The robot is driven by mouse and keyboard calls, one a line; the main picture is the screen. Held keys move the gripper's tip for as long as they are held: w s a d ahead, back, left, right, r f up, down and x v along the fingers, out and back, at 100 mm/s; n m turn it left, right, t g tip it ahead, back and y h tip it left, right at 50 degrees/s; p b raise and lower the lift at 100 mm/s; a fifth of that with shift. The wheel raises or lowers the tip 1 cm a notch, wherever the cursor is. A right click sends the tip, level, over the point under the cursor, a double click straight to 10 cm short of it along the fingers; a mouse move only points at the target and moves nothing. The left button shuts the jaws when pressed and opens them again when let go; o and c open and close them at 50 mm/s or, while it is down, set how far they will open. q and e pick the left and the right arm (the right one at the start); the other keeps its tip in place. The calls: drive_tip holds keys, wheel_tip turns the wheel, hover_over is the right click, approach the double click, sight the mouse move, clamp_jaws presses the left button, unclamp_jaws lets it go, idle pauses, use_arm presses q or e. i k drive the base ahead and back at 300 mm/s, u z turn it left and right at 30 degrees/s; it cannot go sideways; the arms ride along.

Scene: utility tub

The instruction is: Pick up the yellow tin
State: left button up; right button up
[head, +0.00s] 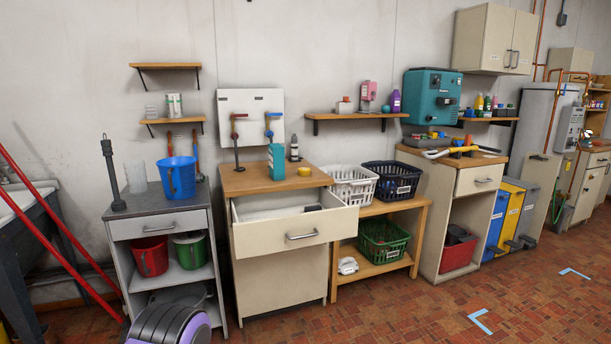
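A small, low yellow tin (304,171) stands on the wooden top of the cream drawer cabinet (275,179), near its right side. A teal bottle-like container (276,161) stands close to its left, and a dark bottle (294,148) stands behind it. Nothing covers the tin from this view. Neither of my grippers is in the head view, so their state is hidden.
The cabinet's top drawer (301,237) is pulled open towards me. A blue bucket (177,178) stands on the grey cabinet to the left. White (352,186) and black (391,181) baskets are to the right. Tiled floor (420,310) is open at front right.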

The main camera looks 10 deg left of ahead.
sight(302, 171)
drive_tip(key=z, duration=0.6)
drive_tip(key=i, duration=0.75)
drive_tip(key=z, duration=0.7)
drive_tip(key=i, duration=0.9)
drive_tip(key=u, duration=0.4)
drive_tip(key=i, duration=0.75)
drive_tip(key=u, duration=0.7)
